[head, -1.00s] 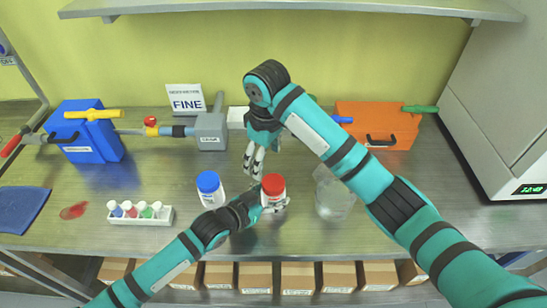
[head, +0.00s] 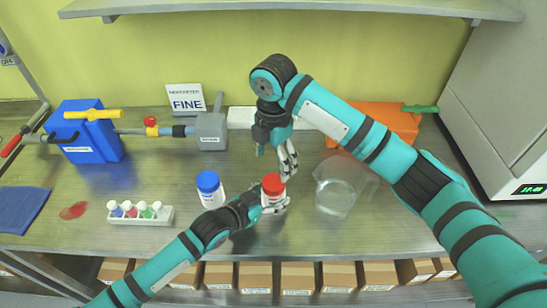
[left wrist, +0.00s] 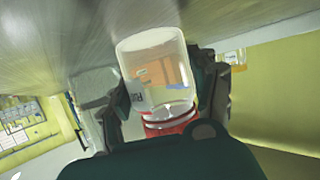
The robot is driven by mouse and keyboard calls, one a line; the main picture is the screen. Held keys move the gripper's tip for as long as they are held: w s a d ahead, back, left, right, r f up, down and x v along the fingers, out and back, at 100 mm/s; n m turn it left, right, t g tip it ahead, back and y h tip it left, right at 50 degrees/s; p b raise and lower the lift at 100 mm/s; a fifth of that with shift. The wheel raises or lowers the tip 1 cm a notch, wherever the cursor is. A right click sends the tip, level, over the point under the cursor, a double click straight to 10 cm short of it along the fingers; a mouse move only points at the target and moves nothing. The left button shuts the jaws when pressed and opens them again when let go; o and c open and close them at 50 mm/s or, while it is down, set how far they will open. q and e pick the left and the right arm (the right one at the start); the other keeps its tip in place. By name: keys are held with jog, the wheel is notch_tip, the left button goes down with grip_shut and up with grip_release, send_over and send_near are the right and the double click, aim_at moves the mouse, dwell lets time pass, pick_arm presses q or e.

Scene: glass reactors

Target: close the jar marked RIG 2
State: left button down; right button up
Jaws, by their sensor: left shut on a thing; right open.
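A jar with a red lid (head: 272,184) stands upright near the front middle of the bench. My left gripper (head: 270,206) is shut on its body. In the left wrist view the clear jar (left wrist: 157,70) shows upside down between the two fingers, with its red lid (left wrist: 170,124) at the mouth. A label shows at its side, but I cannot read the mark. I cannot tell whether the lid is tight. My right gripper (head: 288,161) is open and empty, fingers pointing down, just behind and above the red lid.
A blue-lidded jar (head: 209,188) stands close left of the left gripper. A clear beaker (head: 338,190) stands close right. A vial rack (head: 140,215) and red spill (head: 74,210) lie left. Blue (head: 84,135) and orange (head: 400,125) boxes stand behind.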

aim_at(273, 182)
jog(key=shift+f, duration=4.05)
jog(key=c, duration=1.2)
jog(key=m, duration=0.5)
jog(key=shift+s, duration=0.1)
jog(key=m, duration=0.6)
jog(key=shift+a, duration=0.1)
jog(key=m, duration=1)
jog(key=shift+m, duration=0.4)
jog(key=m, duration=0.2)
jog(key=shift+m, duration=0.3)
jog(key=o, duration=1.3)
